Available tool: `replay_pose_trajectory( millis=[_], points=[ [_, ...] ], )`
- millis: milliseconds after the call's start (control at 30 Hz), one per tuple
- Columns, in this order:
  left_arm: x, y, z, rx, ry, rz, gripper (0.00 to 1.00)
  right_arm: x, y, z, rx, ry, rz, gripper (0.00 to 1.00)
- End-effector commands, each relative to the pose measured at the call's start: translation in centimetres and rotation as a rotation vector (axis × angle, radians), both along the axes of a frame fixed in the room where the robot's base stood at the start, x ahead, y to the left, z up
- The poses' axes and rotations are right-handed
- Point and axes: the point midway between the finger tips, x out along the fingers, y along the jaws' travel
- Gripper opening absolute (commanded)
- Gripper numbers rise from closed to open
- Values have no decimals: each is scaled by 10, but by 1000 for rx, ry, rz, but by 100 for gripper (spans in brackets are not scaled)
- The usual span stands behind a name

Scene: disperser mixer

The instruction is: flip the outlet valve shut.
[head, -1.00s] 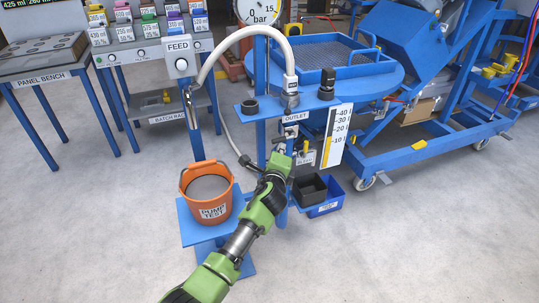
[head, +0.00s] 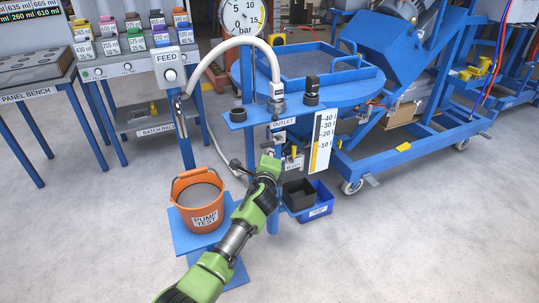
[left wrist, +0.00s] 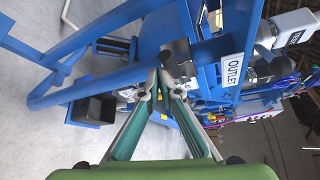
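The OUTLET sign (head: 284,122) marks the blue stand's outlet. Metal valve parts (head: 278,139) show below it, partly hidden behind my left gripper. My left gripper (head: 268,163) is in front of and just below these parts. In the left wrist view its two fingers (left wrist: 158,78) converge, with their tips together or nearly so. A dark round part (left wrist: 180,58) lies right by the tips; I cannot tell whether they touch it. The OUTLET sign (left wrist: 232,70) also shows there, turned on its side. The valve lever's position is not clear. My right gripper is not in view.
An orange PUMP TEST bucket (head: 198,200) stands on a low blue platform left of my arm. A dark box (head: 298,194) and a blue bin (head: 321,204) are to the right. A pale hose (head: 207,62) arches over the left.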

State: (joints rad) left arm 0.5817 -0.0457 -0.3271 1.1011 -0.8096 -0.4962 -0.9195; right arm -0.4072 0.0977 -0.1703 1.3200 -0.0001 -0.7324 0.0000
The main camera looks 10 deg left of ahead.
Motion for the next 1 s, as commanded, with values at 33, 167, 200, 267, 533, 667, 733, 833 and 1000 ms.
replay_pose_trajectory(
  millis=[33, 167, 200, 267, 533, 667, 733, 833, 1000],
  points=[
    [3, -3, 15, 1, -25, -8, 0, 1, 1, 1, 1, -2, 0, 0],
    [2, -3, 15, 1, -25, -7, 0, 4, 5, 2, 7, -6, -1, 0],
    [0, -3, 15, 1, -25, -7, 0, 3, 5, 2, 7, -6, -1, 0],
    [-4, -3, 15, 0, -25, -6, 0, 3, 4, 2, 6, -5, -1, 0],
    [-43, -5, 15, -1, -12, -4, 0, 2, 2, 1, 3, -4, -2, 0],
    [-67, -7, 16, -1, -7, -3, 0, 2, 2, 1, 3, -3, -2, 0],
    [-80, -8, 17, -1, -6, -3, 0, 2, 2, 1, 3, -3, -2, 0],
    [-95, -9, 19, -1, -3, -2, 0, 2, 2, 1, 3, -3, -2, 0],
    [-111, -10, 21, 1, 0, -1, 0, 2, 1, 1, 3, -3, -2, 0]
  ],
)
